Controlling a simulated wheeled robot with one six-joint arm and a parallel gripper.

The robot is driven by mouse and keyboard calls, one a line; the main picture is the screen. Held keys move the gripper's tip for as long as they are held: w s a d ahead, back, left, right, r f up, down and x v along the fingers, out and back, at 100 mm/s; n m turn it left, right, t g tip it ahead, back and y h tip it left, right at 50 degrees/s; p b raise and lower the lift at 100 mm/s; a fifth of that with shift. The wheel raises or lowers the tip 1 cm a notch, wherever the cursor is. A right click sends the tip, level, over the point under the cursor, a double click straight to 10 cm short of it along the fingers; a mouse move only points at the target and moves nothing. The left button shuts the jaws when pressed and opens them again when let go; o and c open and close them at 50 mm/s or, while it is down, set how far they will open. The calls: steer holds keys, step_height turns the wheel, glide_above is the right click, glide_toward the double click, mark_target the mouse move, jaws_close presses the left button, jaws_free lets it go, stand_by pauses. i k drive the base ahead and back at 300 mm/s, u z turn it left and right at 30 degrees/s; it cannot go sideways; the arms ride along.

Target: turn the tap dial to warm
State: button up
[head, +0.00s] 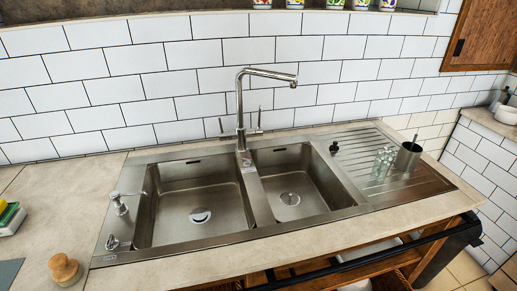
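A metal tap (240,108) stands upright at the back of the sink, between the two basins. Its long spout (270,74) points right, over the side of the right basin. Two small levers sit low on the tap, a left lever (222,127) and a right lever (259,121); both stand roughly upright. A small metal knob (112,243) sits at the sink's front left corner. I cannot tell which of these parts is the dial, and no warm or cold marks are readable. No water is seen running. My gripper is not in view.
The left basin (160,225) and right basin (325,195) are empty. A soap dispenser (120,204) stands left of them. A wooden-handled brush (65,269) lies at front left. White tiles rise behind.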

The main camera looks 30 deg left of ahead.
mark_target(247, 163)
steer(key=u, duration=0.4)
steer(key=i, duration=0.7)
steer(key=u, duration=0.85)
steer(key=i, duration=0.3)
steer(key=u, duration=0.3)
